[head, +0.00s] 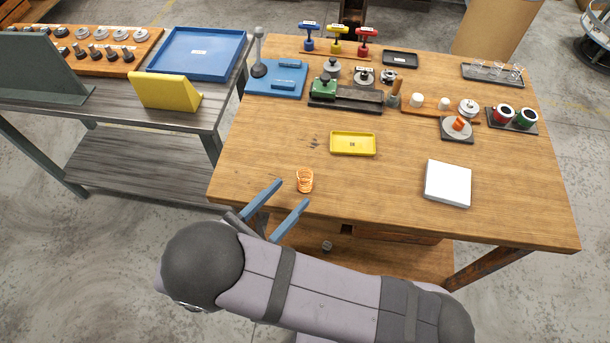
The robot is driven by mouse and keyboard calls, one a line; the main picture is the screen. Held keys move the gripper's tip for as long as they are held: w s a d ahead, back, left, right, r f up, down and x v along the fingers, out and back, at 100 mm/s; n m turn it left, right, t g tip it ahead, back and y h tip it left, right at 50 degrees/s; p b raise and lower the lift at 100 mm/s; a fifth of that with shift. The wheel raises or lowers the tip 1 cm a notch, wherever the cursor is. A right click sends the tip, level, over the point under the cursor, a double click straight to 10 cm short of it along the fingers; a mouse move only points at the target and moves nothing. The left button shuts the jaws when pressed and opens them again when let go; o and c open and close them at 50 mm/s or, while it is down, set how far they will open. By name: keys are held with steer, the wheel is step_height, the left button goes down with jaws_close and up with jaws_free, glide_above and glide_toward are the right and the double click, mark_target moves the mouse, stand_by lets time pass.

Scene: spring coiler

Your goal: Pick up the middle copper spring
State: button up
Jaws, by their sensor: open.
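One copper spring (305,181) shows on the wooden table near its front left edge, with its coils visible. I see no other copper springs lying near it. My gripper (293,193) has its two blue fingers spread apart and empty. The fingertips are just short of the spring, one to its left and one below it in the picture. Whether the fingers are above the table or level with the spring is hard to tell.
A yellow tray (353,144) lies behind the spring, and a white block (448,184) lies to the right. A small grey stand with an orange piece (460,124) is farther back. Fixtures and tools line the table's back. The wood around the spring is clear.

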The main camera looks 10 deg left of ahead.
mark_target(300, 182)
steer(key=shift+f, duration=0.25)
steer(key=shift+p+x, duration=0.8)
steer(key=shift+x, duration=0.8)
steer(key=p+x, duration=0.1)
steer(key=x, duration=0.2)
steer(key=shift+w+a+r+p, duration=0.1)
steer(key=shift+w+r+p, duration=0.05)
steer(key=shift+p, duration=0.15)
steer(key=shift+w+d, duration=0.25)
steer(key=shift+w, duration=0.2)
steer(key=shift+c, duration=0.6)
steer(key=c, duration=1)
